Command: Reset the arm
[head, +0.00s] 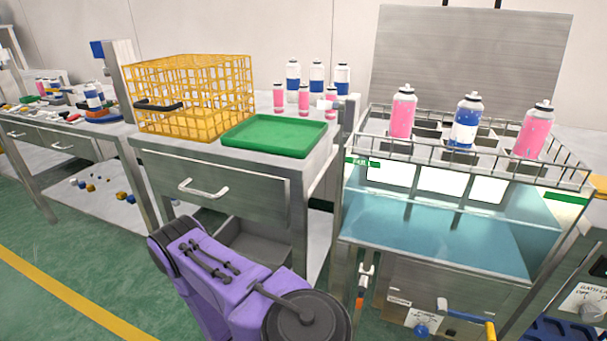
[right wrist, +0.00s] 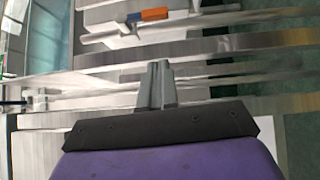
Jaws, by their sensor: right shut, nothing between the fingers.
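A purple and black arm link of mine (head: 225,285) reaches up from the bottom middle of the head view, in front of the middle bench. No fingertips show in that view. My right gripper (right wrist: 158,82) shows in the right wrist view, its two grey fingers together and nothing between them. Blurred metal edges and a small orange and blue item (right wrist: 148,15) lie beyond the fingers. My left gripper is not in view.
A yellow wire basket (head: 190,90) and a green tray (head: 275,136) sit on the middle bench (head: 215,160). On the right, two pink cans (head: 403,113) and a blue-white can (head: 466,122) stand in a wire rack (head: 490,170) above a water bath (head: 430,235).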

